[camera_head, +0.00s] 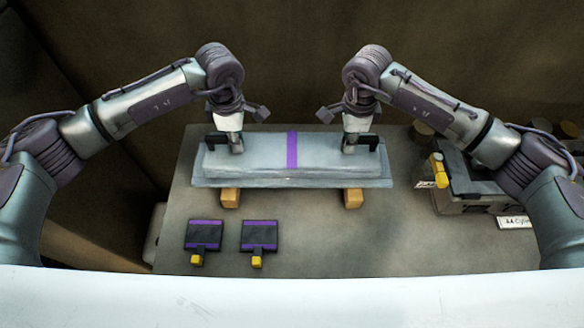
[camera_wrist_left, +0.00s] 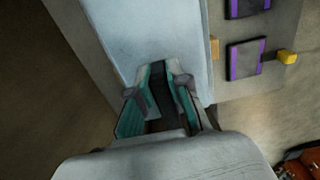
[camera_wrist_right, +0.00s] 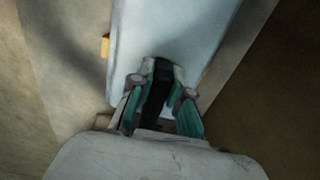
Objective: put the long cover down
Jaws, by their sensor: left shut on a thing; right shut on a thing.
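The long cover (camera_head: 260,158) is a pale grey-blue flanged lid with a purple band across its middle. It lies level over two wooden blocks, a left block (camera_head: 230,197) and a right block (camera_head: 353,198); I cannot tell whether it touches them. My left gripper (camera_head: 237,146) is shut on the black handle at the cover's left end, which also shows in the left wrist view (camera_wrist_left: 160,90). My right gripper (camera_head: 350,146) is shut on the black handle at the right end, also seen in the right wrist view (camera_wrist_right: 158,88).
Two dark pads with purple stripes and yellow tabs, a left pad (camera_head: 204,236) and a right pad (camera_head: 259,236), lie in front on the grey table (camera_head: 330,240). A dark machine part (camera_head: 470,180) with a yellow piece stands at the right. The table's front middle is clear.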

